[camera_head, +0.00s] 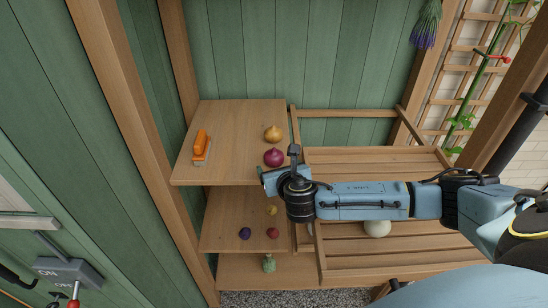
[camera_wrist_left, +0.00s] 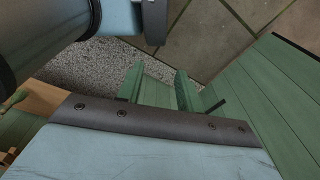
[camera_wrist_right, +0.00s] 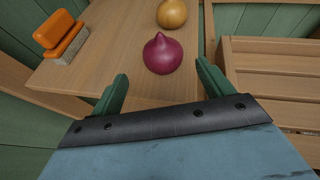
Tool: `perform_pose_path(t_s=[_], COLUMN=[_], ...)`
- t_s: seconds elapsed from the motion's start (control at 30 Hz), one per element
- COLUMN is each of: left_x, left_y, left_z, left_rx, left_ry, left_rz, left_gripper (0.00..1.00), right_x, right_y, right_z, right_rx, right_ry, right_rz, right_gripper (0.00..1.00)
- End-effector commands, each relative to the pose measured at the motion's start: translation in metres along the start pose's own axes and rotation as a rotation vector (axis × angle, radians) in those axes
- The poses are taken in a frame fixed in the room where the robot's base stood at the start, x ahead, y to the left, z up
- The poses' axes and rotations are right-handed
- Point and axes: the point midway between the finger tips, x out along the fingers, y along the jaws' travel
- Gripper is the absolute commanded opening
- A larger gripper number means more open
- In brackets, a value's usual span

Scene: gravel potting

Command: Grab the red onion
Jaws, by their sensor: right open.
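The red onion (camera_head: 274,157) sits on the top wooden shelf near its right edge. In the right wrist view the red onion (camera_wrist_right: 162,54) stands upright, beyond and between my spread fingers. My right gripper (camera_wrist_right: 161,76) is open and empty, and the onion is not held. In the head view my right gripper (camera_head: 270,179) is at the shelf's right front corner, just below the onion in the picture; its fingers are hard to make out there. My left gripper (camera_wrist_left: 158,73) shows only in the left wrist view, with its fingers apart and nothing between them.
A yellow onion (camera_head: 273,133) sits just behind the red one on the top shelf (camera_head: 232,150). An orange-handled brush (camera_head: 201,146) lies to the left. Lower shelves hold small vegetables (camera_head: 244,233). A slatted bench (camera_head: 350,158) is at right. Wooden posts flank the shelves.

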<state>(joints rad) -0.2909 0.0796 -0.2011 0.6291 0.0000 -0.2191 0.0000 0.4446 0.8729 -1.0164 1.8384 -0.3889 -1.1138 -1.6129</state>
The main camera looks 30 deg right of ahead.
Motion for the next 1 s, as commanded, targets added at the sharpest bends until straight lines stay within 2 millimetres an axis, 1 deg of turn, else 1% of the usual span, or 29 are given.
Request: perform_pose_path(t_s=[0.13, 0.33, 0.43, 0.67, 0.77, 1.0], left_x=[-0.002, -0.002, -0.002, -0.002, -0.002, -0.002], left_y=[0.0, 0.001, 0.001, 0.001, 0.001, 0.001], left_z=[0.0, 0.01, 0.012, 0.013, 0.013, 0.013], left_rx=[0.0, 0.0, 0.0, 0.0, 0.0, -0.001], left_ry=[-0.001, -0.015, -0.02, -0.021, -0.022, -0.022], left_rz=[0.0, 0.001, 0.002, 0.002, 0.001, 0.001], left_gripper=[0.36, 0.36, 0.36, 0.36, 0.36, 0.36], right_x=[0.019, 0.042, 0.047, 0.048, 0.048, 0.047], right_y=[-0.004, -0.005, -0.005, -0.005, -0.005, -0.005], right_z=[-0.001, -0.002, -0.003, -0.003, -0.003, -0.003], right_rx=[0.0, 0.0, 0.0, 0.0, 0.0, 0.0], right_ry=[0.0, 0.0, 0.0, 0.001, 0.001, 0.001], right_rz=[-0.004, -0.002, -0.002, -0.001, -0.001, -0.001], right_gripper=[0.8, 0.8, 0.8, 0.8, 0.68, 0.36])
